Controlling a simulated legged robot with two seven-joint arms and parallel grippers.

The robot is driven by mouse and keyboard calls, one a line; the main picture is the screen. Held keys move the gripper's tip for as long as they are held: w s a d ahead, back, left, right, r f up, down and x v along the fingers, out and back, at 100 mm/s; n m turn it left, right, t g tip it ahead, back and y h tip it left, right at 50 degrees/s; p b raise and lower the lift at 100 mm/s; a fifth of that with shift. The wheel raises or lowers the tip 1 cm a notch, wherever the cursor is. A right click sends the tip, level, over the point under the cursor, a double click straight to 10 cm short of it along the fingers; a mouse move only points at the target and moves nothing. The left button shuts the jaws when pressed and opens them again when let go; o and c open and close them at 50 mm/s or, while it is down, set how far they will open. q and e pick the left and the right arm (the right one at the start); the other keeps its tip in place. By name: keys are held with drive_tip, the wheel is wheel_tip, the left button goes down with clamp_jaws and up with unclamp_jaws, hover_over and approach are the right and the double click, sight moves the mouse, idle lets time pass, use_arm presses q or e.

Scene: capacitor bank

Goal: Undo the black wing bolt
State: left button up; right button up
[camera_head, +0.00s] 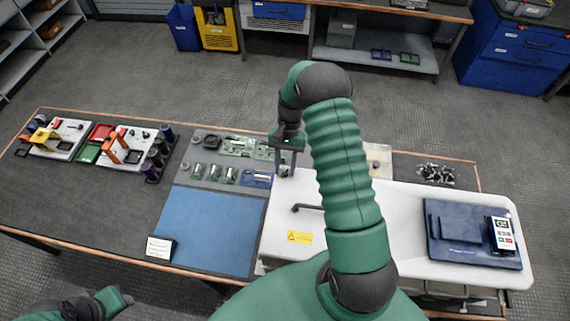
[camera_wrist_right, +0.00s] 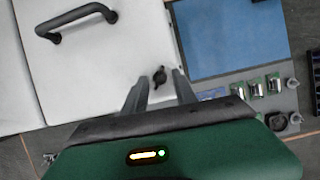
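The black wing bolt (camera_wrist_right: 159,77) stands on the white lid (camera_wrist_right: 95,75) near its edge in the right wrist view. My right gripper (camera_wrist_right: 160,82) is open, with one finger on each side of the bolt in the picture. I cannot tell how far above the bolt the fingertips are, and no grip on it shows. In the head view my right gripper (camera_head: 286,172) points down at the far left corner of the white casing (camera_head: 283,215). The bolt is hard to make out there. Part of my left arm shows at the bottom left, without clear fingers.
A black handle (camera_wrist_right: 75,20) rises from the lid. A blue mat (camera_head: 208,230) and a grey tray of small parts (camera_head: 215,172) lie left of the casing. A dark blue panel (camera_head: 460,250) lies on the casing's right side. The dark table on the left has free room.

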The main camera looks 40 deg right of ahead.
drive_tip(key=shift+c, duration=0.3)
clamp_jaws()
drive_tip(key=n+g+h+b, duration=0.1)
drive_tip(key=n, duration=0.3)
drive_tip(key=shift+w+a, duration=0.15)
drive_tip(key=n, duration=0.2)
drive_tip(key=n+h, duration=0.1)
drive_tip(key=n, duration=0.1)
drive_tip(key=n+h+b, duration=0.1)
drive_tip(key=shift+a+n+g, duration=0.25)
drive_tip(key=shift+n+g, duration=0.15)
drive_tip(key=n+h, duration=0.1)
drive_tip(key=n, duration=0.1)
drive_tip(key=n+h, duration=0.1)
drive_tip(key=n, duration=0.3)
drive_tip(key=shift+a+t+h, duration=0.3)
drive_tip(key=shift+a+h, duration=0.05)
drive_tip(key=shift+h, duration=0.05)
drive_tip(key=n, duration=0.2)
drive_tip(key=n+t+h, duration=0.1)
drive_tip(key=n, duration=0.3)
drive_tip(key=shift+s+a+n+t+h+p, duration=0.15)
drive_tip(key=shift+s+n+t+h+p, duration=0.15)
drive_tip(key=shift+n+t+h, duration=0.1)
